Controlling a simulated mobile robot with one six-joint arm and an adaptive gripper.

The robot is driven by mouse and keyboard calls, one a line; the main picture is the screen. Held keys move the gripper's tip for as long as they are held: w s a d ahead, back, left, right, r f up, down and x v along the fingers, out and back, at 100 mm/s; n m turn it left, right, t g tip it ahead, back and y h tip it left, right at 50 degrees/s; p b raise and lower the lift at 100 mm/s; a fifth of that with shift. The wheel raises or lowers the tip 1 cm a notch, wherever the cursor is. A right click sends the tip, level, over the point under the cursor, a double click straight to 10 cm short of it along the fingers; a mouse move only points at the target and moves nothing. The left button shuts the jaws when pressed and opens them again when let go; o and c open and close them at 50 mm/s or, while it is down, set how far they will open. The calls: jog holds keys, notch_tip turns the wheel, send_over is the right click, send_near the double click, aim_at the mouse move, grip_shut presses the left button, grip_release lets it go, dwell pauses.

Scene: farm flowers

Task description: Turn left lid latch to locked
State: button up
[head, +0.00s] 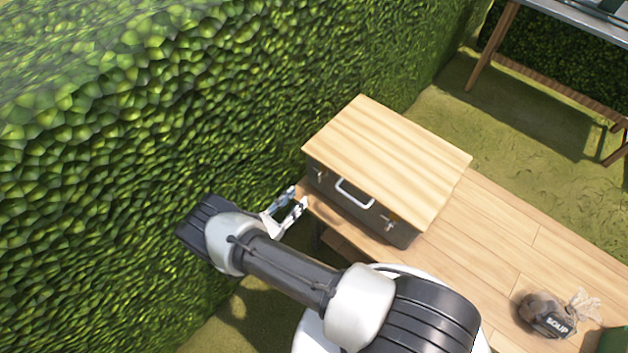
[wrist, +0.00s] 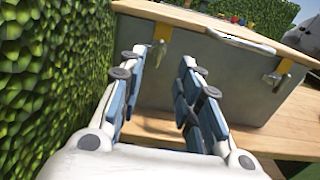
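A grey box (head: 345,208) with a wooden lid (head: 388,152) stands on a wooden table. In the wrist view, the left latch (wrist: 160,52) is on the grey front face (wrist: 215,80), with a yellow part above it and a metal part below. A right latch (wrist: 277,72) also shows there, and in the head view (head: 388,225). My gripper (head: 297,200) is in front of the box's left front corner. In the wrist view, my gripper (wrist: 163,62) is open, its two blue-padded fingers apart with the left latch seen between their tips. I cannot tell whether they touch it.
A tall hedge (head: 190,110) runs close along the left. The box has a front handle (head: 355,192). Another table (head: 580,22) stands at the back right.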

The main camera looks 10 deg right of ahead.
aim_at(318, 178)
jog(key=x, duration=0.9)
jog(key=shift+w+d, duration=0.1)
jog(key=shift+d, duration=0.1)
jog(key=shift+c, duration=0.2)
grip_shut()
